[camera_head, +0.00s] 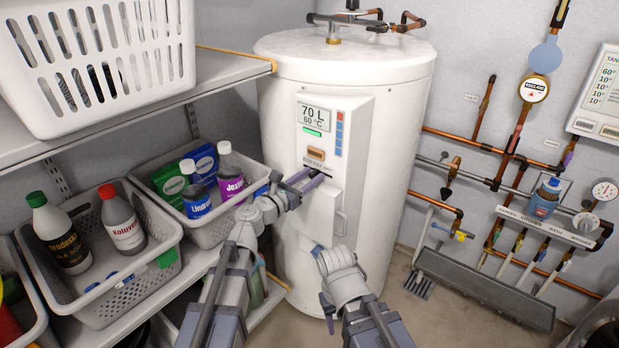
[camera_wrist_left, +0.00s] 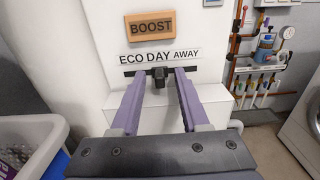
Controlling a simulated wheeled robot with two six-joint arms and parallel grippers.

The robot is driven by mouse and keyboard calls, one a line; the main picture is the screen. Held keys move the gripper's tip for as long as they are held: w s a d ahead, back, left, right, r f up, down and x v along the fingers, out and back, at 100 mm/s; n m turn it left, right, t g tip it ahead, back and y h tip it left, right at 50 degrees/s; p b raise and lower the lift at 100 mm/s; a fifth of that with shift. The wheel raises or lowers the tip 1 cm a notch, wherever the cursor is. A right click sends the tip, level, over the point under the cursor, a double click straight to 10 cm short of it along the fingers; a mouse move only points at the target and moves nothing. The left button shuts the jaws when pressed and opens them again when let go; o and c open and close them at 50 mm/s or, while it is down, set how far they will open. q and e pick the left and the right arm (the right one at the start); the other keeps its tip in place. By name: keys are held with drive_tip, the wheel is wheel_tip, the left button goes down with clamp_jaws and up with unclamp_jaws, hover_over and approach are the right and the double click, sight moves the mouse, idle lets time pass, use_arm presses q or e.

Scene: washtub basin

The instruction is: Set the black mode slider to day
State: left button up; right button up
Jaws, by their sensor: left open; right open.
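The black mode slider (camera_wrist_left: 159,77) shows in the left wrist view on a dark horizontal track, under the label strip (camera_wrist_left: 160,57) reading ECO, DAY, AWAY. Its knob stands under DAY. My left gripper (camera_wrist_left: 159,84) is open, with one purple-grey finger on each side of the knob and a gap visible on both sides. In the head view my left gripper (camera_head: 303,184) is at the front panel of the white water heater (camera_head: 385,130) and hides the slider. My right gripper (camera_head: 328,314) hangs low before the heater, small and mostly hidden by my arm.
A brown BOOST button (camera_wrist_left: 151,25) sits above the labels. The panel display (camera_head: 313,116) reads 70 L, 60 °C. Shelves with a bottle basket (camera_head: 165,262) stand left. Copper pipes and valves (camera_head: 515,140) line the right wall.

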use_arm(q)
drive_tip(key=v, duration=0.7)
drive_tip(key=shift+s+a, duration=0.25)
drive_tip(key=shift+s, duration=0.05)
drive_tip(key=s+d+f+m+g+y, duration=0.1)
drive_tip(key=s+f+m+g, duration=0.3)
drive_tip(key=f+m, duration=0.4)
drive_tip(key=s+d+f+m+g+y, duration=0.1)
drive_tip(key=s+f+m+g+y, duration=0.1)
drive_tip(key=s+f+m+g, duration=0.5)
drive_tip(key=s+a+f+m+g+y, duration=0.1)
drive_tip(key=s+a+f+m+y, duration=0.25)
drive_tip(key=a+m, duration=0.3)
drive_tip(key=s+a+f+m+g+y, duration=0.2)
drive_tip(key=s+a+f+m+y, duration=0.15)
drive_tip(key=a+m, duration=0.35)
drive_tip(key=s+d+r+m+y+p, duration=0.1)
drive_tip(key=s+d+r+m+p, duration=0.1)
drive_tip(key=d+r+p, duration=0.4)
drive_tip(key=s+d+r+m+p, duration=0.2)
drive_tip(key=d+r+p, duration=0.4)
drive_tip(key=r+p, duration=0.8)
drive_tip(key=shift+s+d+r+g+y+p, duration=0.3)
drive_tip(key=shift+s+r+g+y+p, duration=0.1)
drive_tip(key=shift+s, duration=0.1)
